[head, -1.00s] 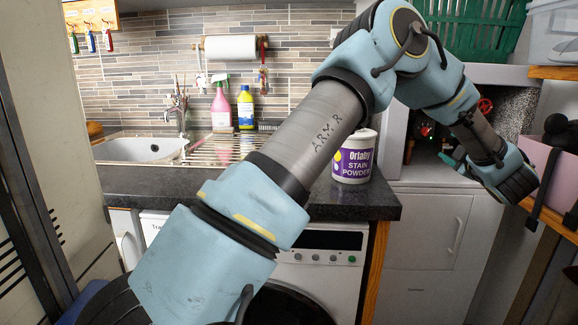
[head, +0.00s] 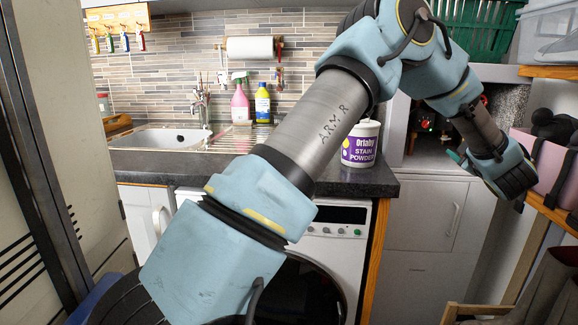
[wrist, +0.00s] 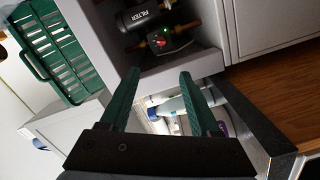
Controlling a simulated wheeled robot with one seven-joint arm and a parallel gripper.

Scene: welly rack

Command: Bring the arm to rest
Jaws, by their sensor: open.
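My arm, pale blue and grey, crosses the head view from the bottom left up to the top right, then bends down to the right. Its wrist end hangs in front of the grey cabinet (head: 440,205), near the pink box (head: 553,165). In the head view the fingers are mostly hidden behind the wrist. In the wrist view my gripper (wrist: 158,75) has its two green fingers spread apart with nothing between them.
A white tub of stain powder (head: 360,145) stands near the counter's right end, behind my arm. A pink spray bottle (head: 240,104) and a yellow bottle (head: 262,104) stand by the sink (head: 160,138). A green crate (head: 475,25) sits top right. A wooden-framed item (head: 470,311) shows bottom right.

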